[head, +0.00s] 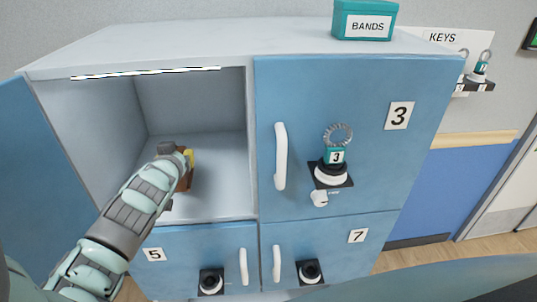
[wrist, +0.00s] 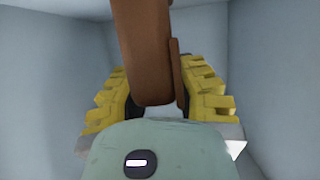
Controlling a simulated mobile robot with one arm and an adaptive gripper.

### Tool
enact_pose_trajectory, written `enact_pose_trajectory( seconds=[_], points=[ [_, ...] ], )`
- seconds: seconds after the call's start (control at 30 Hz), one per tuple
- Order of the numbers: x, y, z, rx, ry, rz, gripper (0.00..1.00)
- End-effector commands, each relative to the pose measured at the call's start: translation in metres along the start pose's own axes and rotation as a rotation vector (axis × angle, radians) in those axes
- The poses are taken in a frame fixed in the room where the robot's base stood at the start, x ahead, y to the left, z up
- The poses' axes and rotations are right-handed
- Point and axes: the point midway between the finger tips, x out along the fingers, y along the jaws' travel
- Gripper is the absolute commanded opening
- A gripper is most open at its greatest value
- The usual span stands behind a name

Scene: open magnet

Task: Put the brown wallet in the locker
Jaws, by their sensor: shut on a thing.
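The brown wallet (wrist: 148,60) stands upright between the yellow finger pads of my gripper (wrist: 160,100) in the wrist view. My gripper is shut on it. In the head view the wallet (head: 185,180) shows only in part, behind my gripper (head: 184,160). Both are inside the open upper left locker (head: 222,195). The locker's grey inner walls surround them, and its blue door (head: 35,170) stands open to the left. I cannot tell whether the wallet touches the locker floor.
Locker 3 (head: 365,180) is closed at the right, with a white handle and a tagged key coil on its lock. Lockers 5 (head: 190,255) and 7 (head: 335,240) are closed below. A teal BANDS box (head: 365,20) sits on top. The locker floor right of the wallet is clear.

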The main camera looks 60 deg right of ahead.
Motion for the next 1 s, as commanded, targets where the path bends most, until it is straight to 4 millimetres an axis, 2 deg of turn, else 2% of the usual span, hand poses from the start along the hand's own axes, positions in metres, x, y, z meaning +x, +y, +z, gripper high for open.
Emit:
enact_pose_trajectory(
  seconds=[0.3, 0.73, 0.77, 0.93, 1.0],
  points=[
    [0.009, 0.003, 0.024, 0.002, -0.003, 0.004, 0.00],
    [0.011, 0.002, 0.030, 0.003, -0.001, 0.004, 0.00],
    [0.011, 0.002, 0.029, 0.003, -0.001, 0.003, 0.30],
    [0.011, 0.001, 0.029, 0.003, -0.001, 0.001, 0.48],
    [0.011, 0.000, 0.029, 0.002, -0.002, 0.001, 0.48]
  ],
)
